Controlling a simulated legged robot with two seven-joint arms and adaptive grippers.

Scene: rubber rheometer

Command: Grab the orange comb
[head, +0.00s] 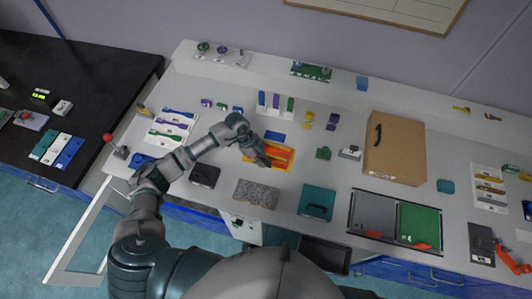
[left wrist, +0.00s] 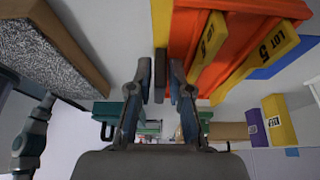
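An orange piece with yellow parts (head: 284,153) lies on the white bench near its middle. In the left wrist view it is the large orange shape (left wrist: 215,75) at upper right, with yellow strips marked LOT 5 on it. I cannot make out comb teeth. My left gripper (head: 264,162) is over the near left side of the orange piece in the head view. In the left wrist view its fingers (left wrist: 161,80) are apart, left of the orange piece. A narrow dark bar shows between them; I cannot tell whether they touch it. My right gripper is not in view.
A speckled grey block (head: 256,193) and a teal case (head: 317,202) lie at the front. A blue piece (head: 275,136) lies just behind the orange one. Upright coloured pieces (head: 276,103) stand further back. A big brown box (head: 395,148) stands to the right.

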